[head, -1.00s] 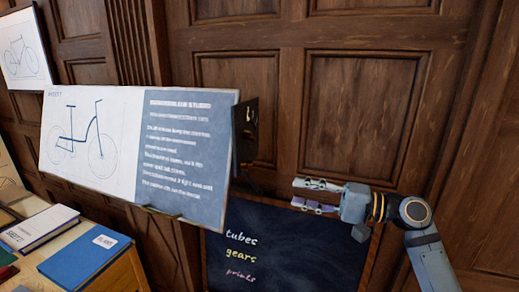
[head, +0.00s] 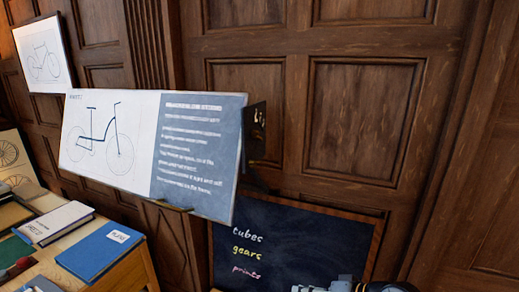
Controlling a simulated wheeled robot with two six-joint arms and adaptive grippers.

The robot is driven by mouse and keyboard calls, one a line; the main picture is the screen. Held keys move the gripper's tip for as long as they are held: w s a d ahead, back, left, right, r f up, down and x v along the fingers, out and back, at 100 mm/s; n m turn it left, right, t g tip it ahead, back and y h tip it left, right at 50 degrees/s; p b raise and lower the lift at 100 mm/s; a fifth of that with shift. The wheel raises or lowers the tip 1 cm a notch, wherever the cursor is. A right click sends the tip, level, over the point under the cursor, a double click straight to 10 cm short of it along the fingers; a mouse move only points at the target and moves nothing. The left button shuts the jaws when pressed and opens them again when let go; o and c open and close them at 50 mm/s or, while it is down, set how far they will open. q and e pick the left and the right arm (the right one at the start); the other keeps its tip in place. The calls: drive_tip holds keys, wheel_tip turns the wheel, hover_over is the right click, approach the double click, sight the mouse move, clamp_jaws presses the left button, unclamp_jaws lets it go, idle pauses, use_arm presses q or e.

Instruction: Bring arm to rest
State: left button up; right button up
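My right gripper (head: 312,288) shows only as a sliver at the bottom edge of the head view, below the dark chalkboard. Most of it is cut off by the frame, so its opening is hidden. A piece of my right arm (head: 385,287) shows beside it, also cut off. No object is seen in the gripper. My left gripper is not in view.
A tilted drafting board (head: 150,150) carries a bicycle drawing and blue text panel. The chalkboard (head: 300,245) with handwritten words leans below it. A wooden table (head: 135,270) holds a blue book (head: 100,250) and a white-covered book (head: 58,222). Wood-panelled wall (head: 365,115) fills the back.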

drive_tip(key=s+d+f+n+g+h, duration=0.1)
drive_tip(key=s+d+f+g+h, duration=0.1)
drive_tip(key=s+d+f+h, duration=0.55)
drive_tip(key=s+d+f+n+g+h, duration=0.15)
drive_tip(key=s+d+f, duration=0.35)
drive_tip(key=s, duration=0.6)
wheel_tip(320, 180, down, 28)
drive_tip(key=d+r+b, duration=0.1)
drive_tip(key=d+b, duration=0.1)
drive_tip(key=b, duration=0.1)
drive_tip(key=s+d+f+g+b, duration=0.1)
drive_tip(key=s+f+g, duration=0.1)
drive_tip(key=s+f, duration=1.7)
drive_tip(key=shift+s+f+m+h+b, duration=0.3)
drive_tip(key=shift+s+f+m+b, duration=0.1)
drive_tip(key=shift+f, duration=0.45)
